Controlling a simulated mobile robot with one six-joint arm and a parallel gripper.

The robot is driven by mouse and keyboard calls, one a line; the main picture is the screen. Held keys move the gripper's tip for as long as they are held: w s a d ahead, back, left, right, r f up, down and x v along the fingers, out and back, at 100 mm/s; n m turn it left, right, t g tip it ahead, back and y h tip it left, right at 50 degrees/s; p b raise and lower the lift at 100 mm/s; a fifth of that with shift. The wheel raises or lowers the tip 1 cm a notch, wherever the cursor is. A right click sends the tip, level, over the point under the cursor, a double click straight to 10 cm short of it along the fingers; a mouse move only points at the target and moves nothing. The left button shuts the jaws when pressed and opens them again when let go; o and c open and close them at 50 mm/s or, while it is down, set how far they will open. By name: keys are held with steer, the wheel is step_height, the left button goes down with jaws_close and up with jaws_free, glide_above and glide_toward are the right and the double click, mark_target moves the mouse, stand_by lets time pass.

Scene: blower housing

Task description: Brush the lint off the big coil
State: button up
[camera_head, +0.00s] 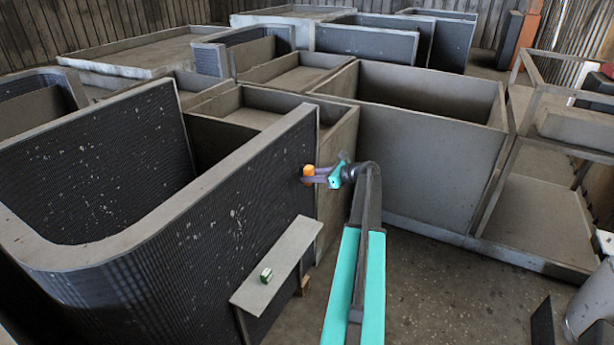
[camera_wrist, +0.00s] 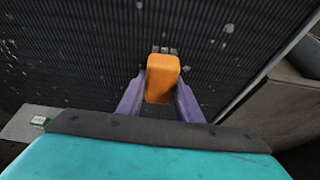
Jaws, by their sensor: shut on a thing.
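The big coil (camera_head: 222,225) is a dark, finely ribbed panel that bends round in a U at the left, with pale lint specks scattered over its faces. Its ribbed face also fills much of the wrist view (camera_wrist: 70,60), with lint specks on it. My gripper (camera_head: 318,175) is at the right end of the coil's near face. Its purple fingers are shut on an orange brush (camera_wrist: 162,80). Grey bristles show at the brush's far end, close to the coil face. I cannot tell whether they touch it.
A grey shelf board (camera_head: 284,262) juts out in front of the coil, with a small green and white block (camera_head: 266,275) on it. Grey housing boxes (camera_head: 425,150) stand behind and to the right. An open metal frame (camera_head: 545,215) stands at the right. The floor (camera_head: 440,300) at the lower middle is clear.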

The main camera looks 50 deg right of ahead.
steer(key=shift+s+d, duration=0.2)
steer(key=shift+s, duration=0.6)
steer(key=shift+s+d+p, duration=0.2)
steer(key=shift+s, duration=0.55)
steer(key=shift+s+d+p, duration=0.15)
steer(key=shift+s, duration=0.55)
steer(key=shift+s, duration=0.1)
